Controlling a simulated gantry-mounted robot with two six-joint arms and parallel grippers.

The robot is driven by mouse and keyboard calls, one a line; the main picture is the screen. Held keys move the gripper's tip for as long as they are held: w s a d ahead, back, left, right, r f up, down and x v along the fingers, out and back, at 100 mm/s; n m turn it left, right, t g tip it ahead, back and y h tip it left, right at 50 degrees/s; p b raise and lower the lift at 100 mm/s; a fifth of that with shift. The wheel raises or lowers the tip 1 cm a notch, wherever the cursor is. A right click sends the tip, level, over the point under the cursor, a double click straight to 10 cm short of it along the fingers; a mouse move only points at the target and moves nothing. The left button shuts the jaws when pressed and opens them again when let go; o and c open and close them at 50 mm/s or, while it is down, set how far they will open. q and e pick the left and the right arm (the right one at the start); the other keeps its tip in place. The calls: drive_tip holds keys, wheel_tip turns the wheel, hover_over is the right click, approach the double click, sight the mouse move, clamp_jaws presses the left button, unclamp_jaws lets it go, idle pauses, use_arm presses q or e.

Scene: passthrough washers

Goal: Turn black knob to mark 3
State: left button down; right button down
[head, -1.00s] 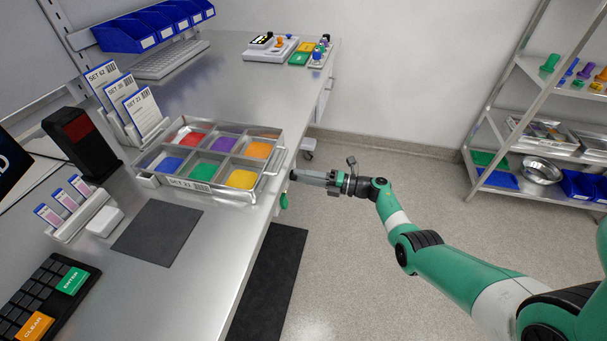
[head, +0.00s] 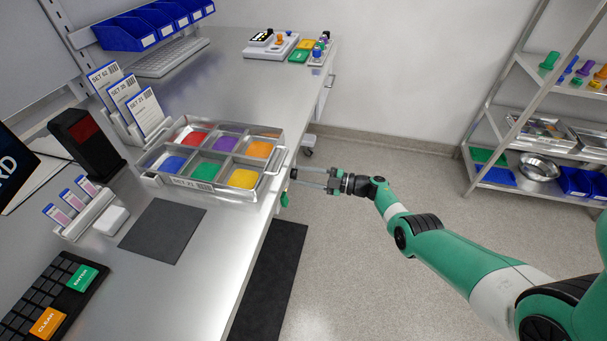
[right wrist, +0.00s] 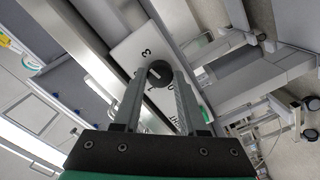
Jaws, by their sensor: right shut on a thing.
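The black knob (right wrist: 160,72) shows in the right wrist view on a white plate (right wrist: 133,52) with printed marks. A "3" is readable above left of the knob; other marks are partly covered by the fingers. A short pale line on the knob's face slants toward the lower left; which mark it points at I cannot tell. My right gripper (right wrist: 159,76) is shut on the knob, one finger on each side. In the head view my right gripper (head: 297,177) reaches the bench's front edge, and the knob is hidden there. My left gripper is out of view.
A tray (head: 210,191) with coloured compartments sits on the bench just above the gripper. A small green part (head: 285,199) shows at the front edge below it. A dark mat (head: 270,275) lies on the floor. The floor to the right is clear up to the shelf rack (head: 478,150).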

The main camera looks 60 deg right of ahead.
drive_tip(key=shift+m, duration=1.2)
drive_tip(key=shift+c, duration=2.2)
unclamp_jaws()
drive_tip(key=shift+s+d+r+p, duration=0.1)
drive_tip(key=shift+s+p, duration=0.3)
drive_tip(key=s+d+p, duration=0.2)
drive_tip(key=s, duration=0.8)
drive_tip(key=shift+s, duration=0.35)
